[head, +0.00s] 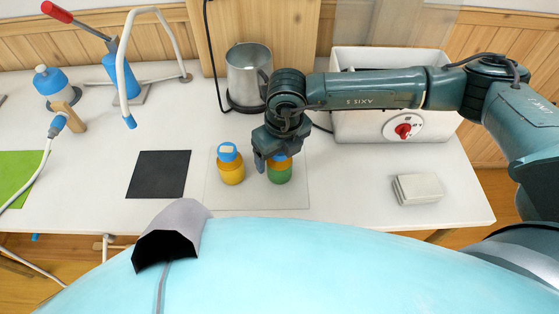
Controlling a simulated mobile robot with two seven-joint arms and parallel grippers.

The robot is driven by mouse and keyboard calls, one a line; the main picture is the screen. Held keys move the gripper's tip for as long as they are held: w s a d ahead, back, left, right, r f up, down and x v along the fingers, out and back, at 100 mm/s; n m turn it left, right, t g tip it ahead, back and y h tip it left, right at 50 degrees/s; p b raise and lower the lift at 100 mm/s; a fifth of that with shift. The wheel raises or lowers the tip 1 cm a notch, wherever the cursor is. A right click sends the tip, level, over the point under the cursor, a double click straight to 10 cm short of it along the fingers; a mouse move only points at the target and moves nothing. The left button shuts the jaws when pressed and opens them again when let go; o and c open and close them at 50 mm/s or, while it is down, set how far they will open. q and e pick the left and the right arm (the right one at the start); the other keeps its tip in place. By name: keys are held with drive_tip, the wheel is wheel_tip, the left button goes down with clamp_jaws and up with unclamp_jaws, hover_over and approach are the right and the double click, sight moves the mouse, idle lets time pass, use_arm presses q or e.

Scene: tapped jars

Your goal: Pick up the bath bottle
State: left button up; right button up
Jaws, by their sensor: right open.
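Two small jar-like bottles stand upright on a pale square mat (220,200) on the white table. The left one is a yellow bottle (231,172) with a blue cap and a pale patch on top. The right one is a green bottle (280,174) with an orange band below a blue cap. I cannot tell which is called the bath bottle. My right gripper (272,158) is open, pointing down over the green bottle, and hides part of its cap. One finger shows at the bottle's left side; whether it touches is unclear. My left gripper is not in view.
A metal pot (248,80) stands behind the bottles. A white box with a red knob (403,130) is behind my right arm. A black square mat (158,175) lies left, a stack of pale cloths or blocks (418,189) right. Hoses and a lever tool stand far left.

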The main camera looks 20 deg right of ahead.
drive_tip(key=c, duration=1.2)
drive_tip(key=shift+r, duration=0.1)
drive_tip(key=shift+c, duration=0.2)
